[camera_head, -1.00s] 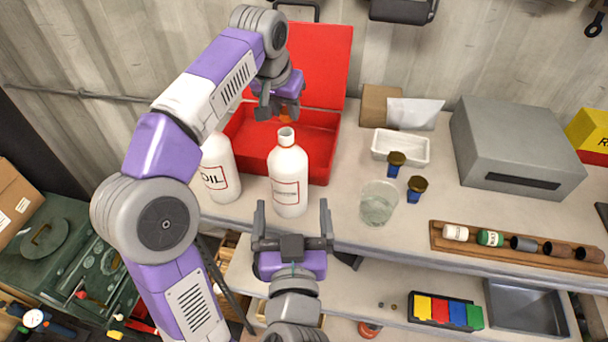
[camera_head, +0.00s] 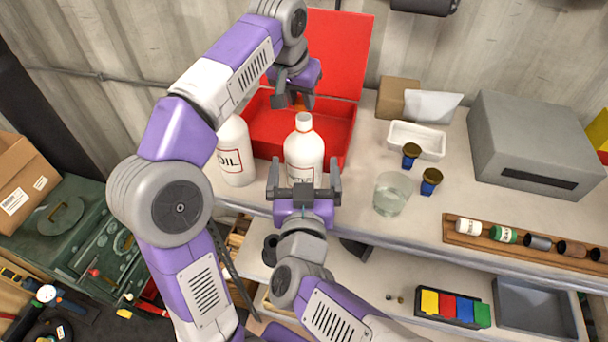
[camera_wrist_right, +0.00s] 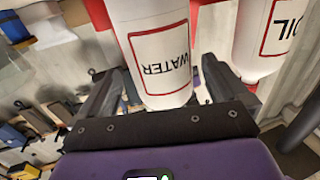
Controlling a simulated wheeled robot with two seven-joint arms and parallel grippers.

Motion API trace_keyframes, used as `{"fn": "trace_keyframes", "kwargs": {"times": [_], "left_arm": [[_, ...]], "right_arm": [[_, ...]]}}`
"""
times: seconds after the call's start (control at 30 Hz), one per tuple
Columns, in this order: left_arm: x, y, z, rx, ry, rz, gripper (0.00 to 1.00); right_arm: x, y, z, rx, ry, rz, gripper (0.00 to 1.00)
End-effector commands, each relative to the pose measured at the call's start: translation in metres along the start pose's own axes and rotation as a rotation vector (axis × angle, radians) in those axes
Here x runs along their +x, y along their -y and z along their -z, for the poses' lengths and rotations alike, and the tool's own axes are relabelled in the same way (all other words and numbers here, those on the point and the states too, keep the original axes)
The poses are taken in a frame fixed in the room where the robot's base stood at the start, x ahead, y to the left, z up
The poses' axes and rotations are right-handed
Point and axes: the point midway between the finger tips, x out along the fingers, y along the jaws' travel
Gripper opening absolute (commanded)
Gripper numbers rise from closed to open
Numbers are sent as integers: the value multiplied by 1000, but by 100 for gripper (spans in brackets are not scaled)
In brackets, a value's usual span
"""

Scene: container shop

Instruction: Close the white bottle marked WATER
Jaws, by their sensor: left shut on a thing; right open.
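The white WATER bottle (camera_head: 304,148) stands upright on the bench, its neck open with no cap on it. In the right wrist view its label reads WATER upside down (camera_wrist_right: 161,60). My left gripper (camera_head: 295,102) is shut on a small orange thing, probably a cap (camera_head: 299,104), just above and behind the bottle's mouth, mostly hidden by the fingers. My right gripper (camera_head: 304,175) is open at the bottle's front, a finger at each side of its lower body. Contact cannot be told.
A white OIL bottle (camera_head: 235,155) stands close on the left. An open red case (camera_head: 345,135) lies behind. To the right are a glass (camera_head: 391,194), two dark-capped jars, a white tray (camera_head: 417,139), a grey box (camera_head: 530,140) and a wooden rack (camera_head: 520,241). Bench in front is narrow.

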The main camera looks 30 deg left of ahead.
Motion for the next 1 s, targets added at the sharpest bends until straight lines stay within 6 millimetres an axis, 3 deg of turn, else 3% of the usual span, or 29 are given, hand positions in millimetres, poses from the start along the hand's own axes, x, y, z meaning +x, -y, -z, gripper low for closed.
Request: {"fn": "trace_keyframes", "kwargs": {"times": [0.23, 0.6, 0.97, 1.0], "left_arm": [[0, 0, 0, 0, 0, 0, 4], [1, 0, 0, 0, 0, 0, 4], [1, 0, 0, 0, 0, 0, 4], [1, 0, 0, 0, 0, 0, 4]], "right_arm": [[4, 0, 1, 0, 0, -1, 100], [50, 1, 4, 0, -1, 0, 100], [52, 1, 4, 0, -1, 1, 100], [51, 1, 4, 0, -1, 1, 95]]}}
